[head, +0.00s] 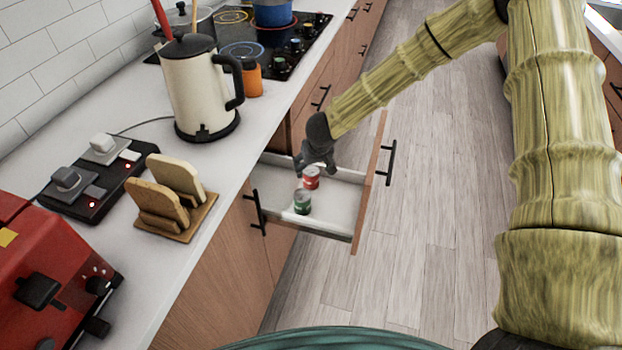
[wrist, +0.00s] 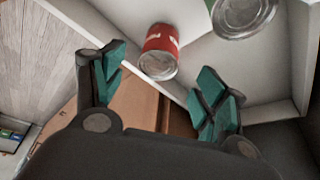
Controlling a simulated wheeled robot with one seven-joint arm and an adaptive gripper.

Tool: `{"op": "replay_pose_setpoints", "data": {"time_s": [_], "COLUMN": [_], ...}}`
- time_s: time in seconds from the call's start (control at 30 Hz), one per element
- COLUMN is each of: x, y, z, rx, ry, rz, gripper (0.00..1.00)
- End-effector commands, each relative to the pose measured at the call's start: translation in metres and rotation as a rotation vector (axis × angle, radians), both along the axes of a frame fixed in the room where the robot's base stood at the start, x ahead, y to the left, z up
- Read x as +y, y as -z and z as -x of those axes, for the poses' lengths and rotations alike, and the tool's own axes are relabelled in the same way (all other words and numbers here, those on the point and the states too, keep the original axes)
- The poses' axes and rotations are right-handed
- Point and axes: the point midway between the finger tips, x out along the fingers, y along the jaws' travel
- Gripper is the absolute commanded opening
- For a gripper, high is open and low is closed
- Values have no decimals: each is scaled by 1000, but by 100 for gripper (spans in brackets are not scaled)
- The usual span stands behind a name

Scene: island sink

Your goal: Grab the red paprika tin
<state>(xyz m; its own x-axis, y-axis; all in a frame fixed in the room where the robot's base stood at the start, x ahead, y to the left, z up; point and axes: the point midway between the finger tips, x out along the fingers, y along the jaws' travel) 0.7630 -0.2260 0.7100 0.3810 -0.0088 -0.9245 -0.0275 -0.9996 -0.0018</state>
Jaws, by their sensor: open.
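The red paprika tin (head: 311,178) stands in an open drawer (head: 345,195), close to a green tin (head: 302,202). In the wrist view the red tin (wrist: 159,52) shows its red side and a grey metal end, ahead of and between the fingers. The green tin's metal end (wrist: 246,12) is at the top right of that view. My gripper (head: 316,166) is over the drawer, just behind the red tin in the head view. In the wrist view my gripper (wrist: 155,95) has its teal-padded fingers spread, with nothing between them.
The drawer's front panel (head: 370,185) and low walls surround the tins. The counter (head: 215,160) on the left holds a kettle (head: 200,85), a toast rack (head: 172,200), a power strip (head: 95,180) and a red appliance (head: 50,270). The floor (head: 430,230) beside the drawer is clear.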

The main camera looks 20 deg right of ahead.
Motion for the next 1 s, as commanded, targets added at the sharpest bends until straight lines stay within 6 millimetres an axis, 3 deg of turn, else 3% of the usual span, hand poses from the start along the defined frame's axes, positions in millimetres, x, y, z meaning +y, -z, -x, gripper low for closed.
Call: {"op": "replay_pose_setpoints", "data": {"time_s": [0.37, 0.7, 1.0], "x": [0, -2, -2], "y": [17, 47, 55], "z": [-8, -23, -28], "rx": [0, 1, -1], "ry": [0, 0, 0], "rz": [0, 1, 0], "gripper": [73, 73, 73]}}
